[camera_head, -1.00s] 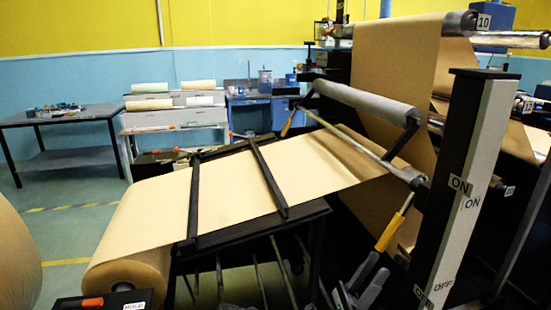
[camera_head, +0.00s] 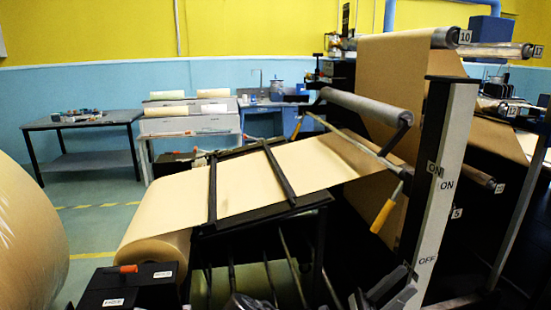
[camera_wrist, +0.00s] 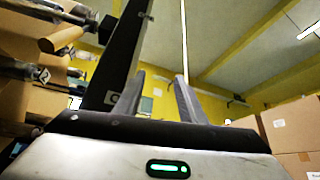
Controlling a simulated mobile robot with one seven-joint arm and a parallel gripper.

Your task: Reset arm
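My gripper (camera_head: 378,282) is at the bottom of the head view, low and in front of the machine, left of the post's foot. In the wrist view my gripper (camera_wrist: 160,76) points up, with its two grey fingers apart and nothing between them. The grey post (camera_head: 440,190) with ON and OFF labels stands just right of my gripper in the head view. The kraft paper web (camera_head: 250,185) runs from the lower roll (camera_head: 155,250) up to the machine. The yellow-orange handle (camera_head: 385,215) hangs above and beyond my gripper.
A black box (camera_head: 130,288) with an orange handle is at the bottom left. A large kraft roll (camera_head: 25,245) fills the left edge. A work table (camera_head: 85,122) stands at the back left, with open floor before it. Cardboard boxes (camera_wrist: 292,130) show at right in the wrist view.

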